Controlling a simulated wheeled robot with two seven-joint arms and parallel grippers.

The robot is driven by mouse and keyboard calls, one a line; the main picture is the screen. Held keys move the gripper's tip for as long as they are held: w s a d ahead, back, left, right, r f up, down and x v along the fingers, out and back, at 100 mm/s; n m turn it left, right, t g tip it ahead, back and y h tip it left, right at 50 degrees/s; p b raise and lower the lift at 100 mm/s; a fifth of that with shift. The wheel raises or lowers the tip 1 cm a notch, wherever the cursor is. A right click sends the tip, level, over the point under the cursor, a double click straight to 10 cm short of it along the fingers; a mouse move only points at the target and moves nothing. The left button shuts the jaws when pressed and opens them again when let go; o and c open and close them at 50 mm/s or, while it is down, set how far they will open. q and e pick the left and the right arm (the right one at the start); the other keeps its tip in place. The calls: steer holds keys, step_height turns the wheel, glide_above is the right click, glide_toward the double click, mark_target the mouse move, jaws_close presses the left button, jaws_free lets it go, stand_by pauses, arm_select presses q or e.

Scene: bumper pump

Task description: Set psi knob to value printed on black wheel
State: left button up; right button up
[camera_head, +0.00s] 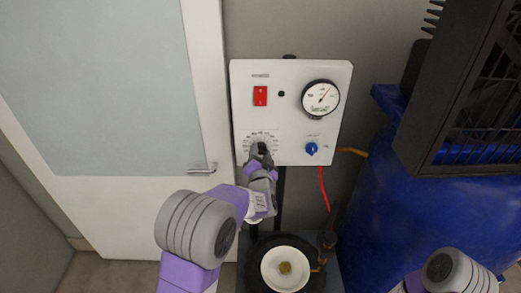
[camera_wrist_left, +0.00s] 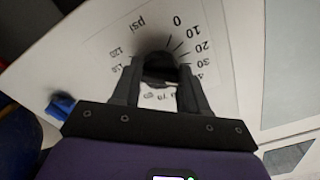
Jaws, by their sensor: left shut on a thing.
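The psi dial plate (camera_head: 246,136) is on the lower left of a white wall panel, and my left gripper (camera_head: 260,150) is at its middle. In the left wrist view the printed scale (camera_wrist_left: 127,39) shows psi, 0, 20, 30 and 120 around a dark knob (camera_wrist_left: 160,60). The left gripper (camera_wrist_left: 160,80) is shut on the knob, its fingers on either side. The knob's pointer is not clear to see. The black wheel (camera_head: 257,250) with a white hub stands below the panel; no value on it can be read. My right arm shows at the lower right, its gripper out of frame.
The panel (camera_head: 290,72) also carries a red switch (camera_head: 260,96), a pressure gauge (camera_head: 320,98) and a blue knob (camera_head: 311,148). A red hose (camera_head: 323,188) hangs below. A blue barrel (camera_head: 400,215) and a black crate (camera_head: 480,100) crowd the right. A white door (camera_head: 130,215) is left.

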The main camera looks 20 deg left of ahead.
arm_select(q)
steer(key=shift+m+p, duration=0.3)
steer(key=shift+m, duration=0.3)
steer(key=o, duration=1.1)
steer(key=shift+c, duration=0.2)
steer(key=v, duration=0.7)
steer(key=shift+s+b, duration=0.3)
steer(key=shift+b, duration=0.05)
steer(key=shift+d, duration=0.1)
